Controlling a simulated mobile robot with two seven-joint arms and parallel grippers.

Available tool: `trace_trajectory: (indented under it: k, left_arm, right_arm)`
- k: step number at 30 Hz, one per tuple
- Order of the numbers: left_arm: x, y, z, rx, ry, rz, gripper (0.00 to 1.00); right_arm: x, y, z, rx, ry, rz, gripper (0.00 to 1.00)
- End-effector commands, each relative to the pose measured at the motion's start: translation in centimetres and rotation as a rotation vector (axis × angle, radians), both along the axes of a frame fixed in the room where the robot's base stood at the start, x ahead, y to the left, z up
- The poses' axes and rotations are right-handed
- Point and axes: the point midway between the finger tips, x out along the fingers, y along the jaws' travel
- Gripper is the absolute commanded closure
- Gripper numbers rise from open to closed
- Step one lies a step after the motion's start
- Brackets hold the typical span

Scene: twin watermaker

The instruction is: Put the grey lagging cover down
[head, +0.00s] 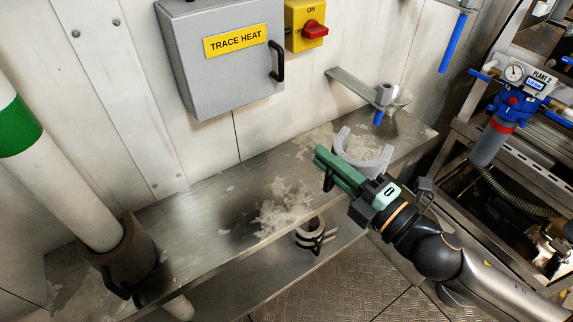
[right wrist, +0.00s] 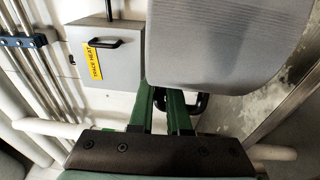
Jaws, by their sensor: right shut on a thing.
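The grey lagging cover (head: 366,158) is a light grey, C-shaped half shell with a black handle. It is at my right gripper (head: 328,170), over the right part of the steel bench. My right gripper has green fingers and is shut on the cover's handle. In the right wrist view the cover (right wrist: 228,45) fills the upper right, and the black handle (right wrist: 198,103) shows by the green fingers. Whether the cover touches the bench is hard to tell. My left gripper is not in view.
The steel bench (head: 205,222) has pale, frosty patches. A dark brown-grey sleeve (head: 128,258) surrounds the white pipe (head: 62,190) at left. A pale ring with black parts (head: 310,235) sits below the bench edge.

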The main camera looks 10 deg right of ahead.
Motion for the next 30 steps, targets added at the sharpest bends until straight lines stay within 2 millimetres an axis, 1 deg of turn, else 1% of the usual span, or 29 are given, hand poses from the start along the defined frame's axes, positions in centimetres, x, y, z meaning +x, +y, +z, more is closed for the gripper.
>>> trace_trajectory:
  k: [1, 10, 12, 15, 19, 25, 26, 27, 30]
  left_arm:
    - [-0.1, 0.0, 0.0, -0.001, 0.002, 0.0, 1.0]
    - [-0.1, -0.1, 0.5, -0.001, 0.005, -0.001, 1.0]
    - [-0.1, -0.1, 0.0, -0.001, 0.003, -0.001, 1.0]
    - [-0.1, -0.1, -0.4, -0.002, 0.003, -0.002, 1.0]
    - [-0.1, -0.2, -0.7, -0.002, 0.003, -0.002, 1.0]
    - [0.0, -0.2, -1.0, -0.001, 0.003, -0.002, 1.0]
    - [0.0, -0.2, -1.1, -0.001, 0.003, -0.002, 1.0]
    - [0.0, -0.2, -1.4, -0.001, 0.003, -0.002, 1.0]
    - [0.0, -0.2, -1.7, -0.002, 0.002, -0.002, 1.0]
  right_arm:
    - [1.1, 0.1, -0.2, 0.0, -0.007, -0.002, 1.0]
    - [7.2, 0.9, -2.8, 0.003, -0.005, -0.002, 1.0]
    - [8.3, 1.1, -4.7, 0.006, 0.0, -0.004, 1.0]
    - [9.7, 1.2, -6.4, 0.006, -0.002, -0.004, 1.0]
    - [11.0, 1.4, -7.8, 0.005, -0.002, -0.002, 1.0]
    - [11.9, 1.5, -9.0, 0.004, -0.003, -0.002, 1.0]
    - [12.2, 1.6, -9.3, 0.004, -0.001, -0.002, 1.0]
    - [12.0, 1.6, -10.2, 0.007, 0.001, -0.002, 1.0]
    - [12.0, 1.6, -11.5, 0.006, 0.001, -0.003, 1.0]
